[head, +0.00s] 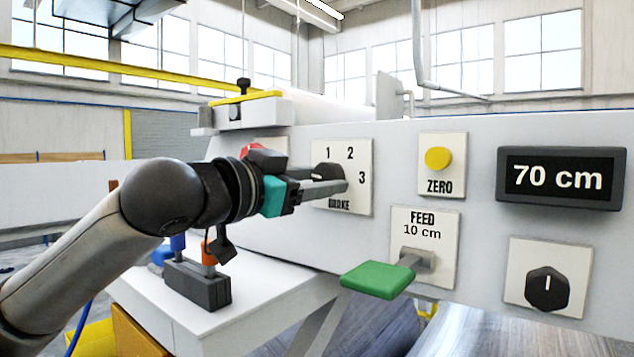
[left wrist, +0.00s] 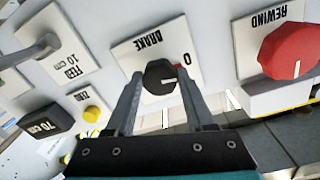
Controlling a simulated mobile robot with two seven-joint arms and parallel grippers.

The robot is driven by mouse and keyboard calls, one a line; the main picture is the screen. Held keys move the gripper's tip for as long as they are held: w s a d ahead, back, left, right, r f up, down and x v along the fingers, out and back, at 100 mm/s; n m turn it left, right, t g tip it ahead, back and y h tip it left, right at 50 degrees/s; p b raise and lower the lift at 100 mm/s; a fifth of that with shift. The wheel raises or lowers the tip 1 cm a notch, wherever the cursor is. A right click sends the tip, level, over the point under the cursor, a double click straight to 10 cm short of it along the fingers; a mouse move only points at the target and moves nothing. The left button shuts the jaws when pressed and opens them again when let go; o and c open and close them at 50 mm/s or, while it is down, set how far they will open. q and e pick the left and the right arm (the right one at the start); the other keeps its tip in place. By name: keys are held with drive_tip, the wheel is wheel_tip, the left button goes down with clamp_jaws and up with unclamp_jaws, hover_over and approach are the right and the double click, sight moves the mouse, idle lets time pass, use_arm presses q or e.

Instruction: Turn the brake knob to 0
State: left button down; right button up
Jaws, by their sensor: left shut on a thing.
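The dark brake knob (head: 325,172) sits on a white plate (head: 359,203) marked 1, 2, 3 on the machine's front panel. My left gripper (head: 345,186) reaches in from the left, with its fingers shut around the knob. In the left wrist view the knob (left wrist: 158,76) lies between the two fingertips. Its white pointer line points towards the side of the 0, with a bit of red beside it; whether it lines up exactly is hard to tell. The 0 is hidden in the head view. My right gripper is not in view.
Right of the brake plate are a yellow ZERO button (head: 438,158), a display (head: 561,178) reading 70 cm, a FEED lever with a green paddle (head: 377,279) and another black knob (head: 547,289). A red REWIND knob (left wrist: 290,52) stands near my gripper.

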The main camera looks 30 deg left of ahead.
use_arm(q)
drive_tip(key=shift+n, duration=0.8)
drive_tip(key=shift+c, duration=1.3)
unclamp_jaws()
drive_tip(key=shift+s, duration=0.1)
drive_tip(key=s+a+b, duration=0.1)
drive_tip(key=s+b, duration=0.7)
drive_tip(key=s, duration=0.7)
drive_tip(key=shift+a, duration=0.35)
